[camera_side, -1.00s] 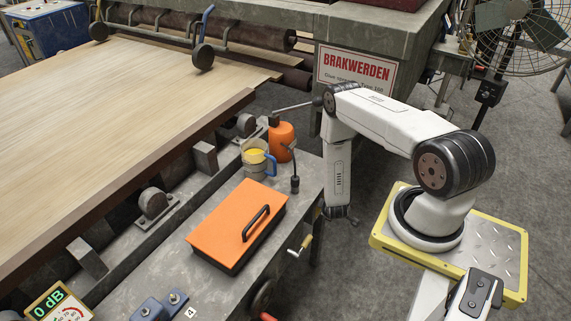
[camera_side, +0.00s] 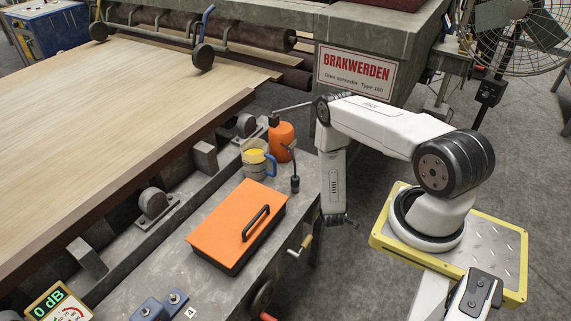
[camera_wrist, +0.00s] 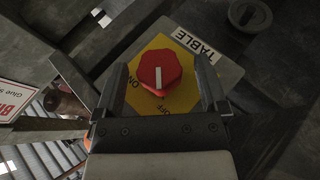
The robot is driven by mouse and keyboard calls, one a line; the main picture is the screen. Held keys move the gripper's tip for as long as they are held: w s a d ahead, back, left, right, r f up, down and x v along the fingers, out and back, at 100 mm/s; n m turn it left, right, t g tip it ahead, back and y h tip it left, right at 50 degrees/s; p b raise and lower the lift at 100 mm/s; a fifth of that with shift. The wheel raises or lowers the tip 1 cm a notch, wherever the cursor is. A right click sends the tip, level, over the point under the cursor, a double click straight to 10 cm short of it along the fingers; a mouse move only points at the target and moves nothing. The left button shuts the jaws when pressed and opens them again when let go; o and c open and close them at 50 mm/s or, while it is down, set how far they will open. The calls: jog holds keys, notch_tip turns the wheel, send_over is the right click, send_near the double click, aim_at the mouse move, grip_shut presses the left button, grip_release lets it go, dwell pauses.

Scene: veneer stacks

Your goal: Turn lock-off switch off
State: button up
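The lock-off switch is a red knob (camera_wrist: 160,73) with a white line, on a yellow plate (camera_wrist: 150,105) in the wrist view. The white line stands nearly upright in the picture. ON and OFF lettering shows around the knob, partly dim and turned. A TABLE label (camera_wrist: 196,46) sits at its upper right. My gripper (camera_wrist: 161,82) is open, with one finger left and one right of the knob; gaps show on both sides. In the side view my gripper (camera_side: 338,220) hangs low beside the machine bench's right side. The switch cannot be made out there.
The grey bench (camera_side: 215,285) carries an orange box (camera_side: 235,222), a cup (camera_side: 256,160) and an orange can (camera_side: 281,141). A yellow-handled crank (camera_side: 305,243) sticks out near my gripper. The glue spreader with its BRAKWERDEN sign (camera_side: 355,74) stands behind my arm.

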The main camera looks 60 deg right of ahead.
dwell(0.3)
jog(key=v, duration=0.7)
jog(key=shift+s+a+r, duration=0.15)
jog(key=shift+a+r, duration=0.1)
jog(key=shift+a, duration=0.05)
dwell(0.4)
